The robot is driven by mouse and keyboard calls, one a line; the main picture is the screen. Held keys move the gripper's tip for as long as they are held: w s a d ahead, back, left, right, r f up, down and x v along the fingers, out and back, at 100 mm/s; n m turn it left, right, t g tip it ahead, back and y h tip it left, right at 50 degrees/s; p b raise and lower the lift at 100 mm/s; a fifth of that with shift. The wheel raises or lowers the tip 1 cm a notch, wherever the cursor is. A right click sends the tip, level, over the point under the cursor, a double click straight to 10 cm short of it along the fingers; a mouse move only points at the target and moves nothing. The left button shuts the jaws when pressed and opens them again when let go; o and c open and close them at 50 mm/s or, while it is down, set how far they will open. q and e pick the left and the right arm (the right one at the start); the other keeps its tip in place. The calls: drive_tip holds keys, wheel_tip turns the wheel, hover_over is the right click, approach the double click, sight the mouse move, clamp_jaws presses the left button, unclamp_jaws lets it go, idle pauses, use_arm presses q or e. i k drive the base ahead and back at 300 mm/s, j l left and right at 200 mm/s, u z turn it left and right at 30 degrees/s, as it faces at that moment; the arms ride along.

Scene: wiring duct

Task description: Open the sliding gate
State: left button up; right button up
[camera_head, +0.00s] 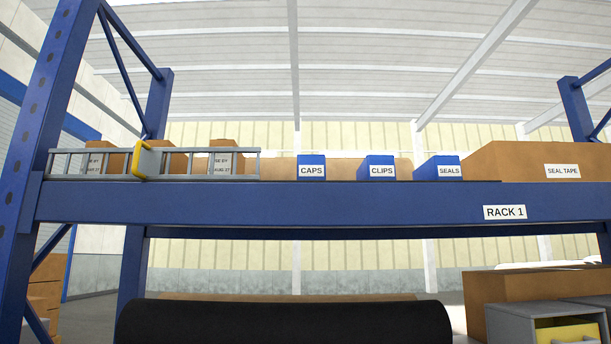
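The sliding gate (235,164) is a low grey barred barrier on the left part of the blue rack shelf. A yellow handle (137,158) on a light plate is fixed to it near its left part. The gate stands in front of several brown cartons (178,161), some with printed labels. To its right the shelf front is open, with no bars. Neither of my grippers shows in this view, so none is seen at the handle.
Blue bins labelled CAPS (311,168), CLIPS (376,168) and SEALS (437,168) stand right of the gate. A SEAL TAPE carton (535,163) is at far right. A blue beam (350,205) and upright (45,110) border the shelf. A dark rounded shape fills the bottom middle.

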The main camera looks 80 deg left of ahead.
sight(147, 162)
drive_tip(key=u, duration=2.85)
